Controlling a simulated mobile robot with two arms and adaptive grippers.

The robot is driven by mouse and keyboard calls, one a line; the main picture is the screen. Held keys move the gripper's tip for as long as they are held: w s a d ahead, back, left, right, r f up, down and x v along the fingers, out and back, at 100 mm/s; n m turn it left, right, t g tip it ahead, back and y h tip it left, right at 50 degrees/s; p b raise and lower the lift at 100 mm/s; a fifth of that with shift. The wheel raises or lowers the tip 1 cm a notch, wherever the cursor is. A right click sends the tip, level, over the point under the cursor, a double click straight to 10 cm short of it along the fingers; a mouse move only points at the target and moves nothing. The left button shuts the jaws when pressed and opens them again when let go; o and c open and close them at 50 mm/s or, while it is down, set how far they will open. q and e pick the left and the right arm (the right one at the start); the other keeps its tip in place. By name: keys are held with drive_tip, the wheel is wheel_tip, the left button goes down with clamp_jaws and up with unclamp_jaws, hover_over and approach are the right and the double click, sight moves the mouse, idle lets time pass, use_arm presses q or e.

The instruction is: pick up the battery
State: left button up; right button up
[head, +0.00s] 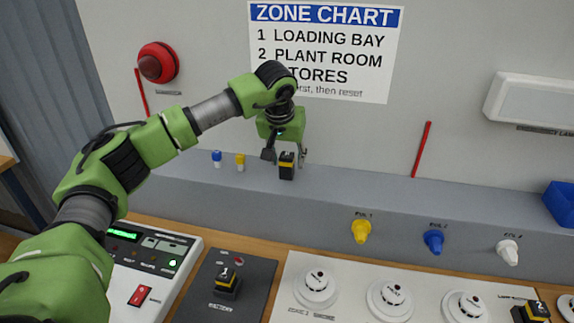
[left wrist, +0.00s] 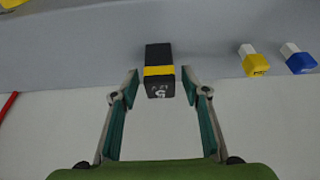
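A black battery with a yellow band (head: 287,168) stands upright on the grey ledge below the wall chart. My left gripper (head: 285,156) is over it from above, its fingers on either side. In the left wrist view the battery (left wrist: 159,72) sits between the two fingertips (left wrist: 160,76), with a small gap showing on each side, so the gripper is open. Another black and yellow battery, marked 1 (head: 227,280), sits on the dark pad. A third, marked 2 (head: 536,311), is at the lower right. My right gripper is not in view.
A blue plug (head: 217,158) and a yellow plug (head: 240,162) stand on the ledge (head: 350,192) left of the battery. Below are several white detectors (head: 317,286) and a control panel (head: 150,265). A blue bin (head: 560,203) is at the right.

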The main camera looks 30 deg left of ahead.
use_arm(q)
clamp_jaws()
drive_tip(key=shift+r, duration=0.15)
